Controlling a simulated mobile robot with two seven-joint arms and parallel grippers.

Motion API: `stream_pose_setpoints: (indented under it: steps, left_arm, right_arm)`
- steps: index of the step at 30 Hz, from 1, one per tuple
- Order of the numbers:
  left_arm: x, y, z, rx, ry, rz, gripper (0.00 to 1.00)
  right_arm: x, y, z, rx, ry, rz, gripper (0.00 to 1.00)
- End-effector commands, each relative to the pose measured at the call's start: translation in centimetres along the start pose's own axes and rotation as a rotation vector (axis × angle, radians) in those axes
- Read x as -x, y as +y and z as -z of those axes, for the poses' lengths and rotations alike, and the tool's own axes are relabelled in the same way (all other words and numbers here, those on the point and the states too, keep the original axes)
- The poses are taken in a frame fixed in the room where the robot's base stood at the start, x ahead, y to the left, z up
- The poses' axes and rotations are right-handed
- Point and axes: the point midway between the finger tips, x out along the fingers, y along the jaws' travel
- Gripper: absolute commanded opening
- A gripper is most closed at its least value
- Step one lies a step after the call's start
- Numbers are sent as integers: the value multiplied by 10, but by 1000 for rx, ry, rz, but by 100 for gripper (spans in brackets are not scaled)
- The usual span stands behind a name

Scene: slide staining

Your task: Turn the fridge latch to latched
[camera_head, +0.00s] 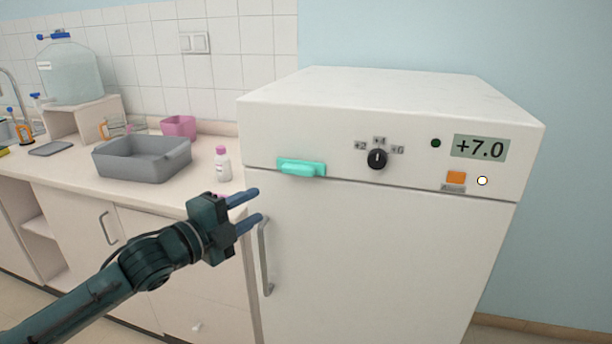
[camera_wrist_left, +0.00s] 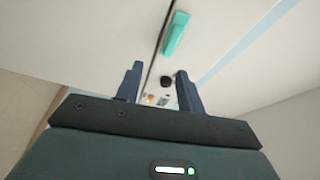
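The fridge (camera_head: 390,260) is a white cabinet with its door closed. Its teal latch (camera_head: 301,168) lies horizontally at the upper left of the front, by the seam above the door. The latch also shows in the left wrist view (camera_wrist_left: 175,34), beyond the fingertips. My left gripper (camera_head: 252,206) is open and empty, below and to the left of the latch and apart from it. Its two fingers (camera_wrist_left: 158,82) are spread in the left wrist view. My right gripper is in neither view.
A vertical door handle (camera_head: 265,258) is just below my left gripper. A white bottle (camera_head: 223,165) and a grey basin (camera_head: 142,158) stand on the counter at left.

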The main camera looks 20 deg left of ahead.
Motion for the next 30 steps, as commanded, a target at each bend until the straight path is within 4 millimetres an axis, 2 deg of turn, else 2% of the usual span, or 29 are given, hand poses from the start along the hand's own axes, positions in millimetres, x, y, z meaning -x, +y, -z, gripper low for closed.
stream_pose_setpoints:
  steps: [1, 3, 8, 17, 21, 25, 30]
  left_arm:
    - [0, -11, -3, -48, 2, 13, 38]
    - [-2, -20, -5, -81, 2, 22, 38]
    - [-14, -24, -6, -86, 1, 26, 38]
    - [-76, -26, -5, -83, 2, 25, 38]
    - [-102, -26, -4, -83, 2, 25, 38]
    - [-120, -25, -5, -84, 1, 23, 38]
    - [-130, -24, -4, -86, 2, 22, 38]
  right_arm:
    - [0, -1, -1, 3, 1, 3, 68]
    - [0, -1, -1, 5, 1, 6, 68]
    - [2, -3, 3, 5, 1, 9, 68]
    - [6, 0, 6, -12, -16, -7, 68]
    - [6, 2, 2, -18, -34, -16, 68]
    - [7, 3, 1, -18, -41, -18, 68]
    - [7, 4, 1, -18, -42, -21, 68]
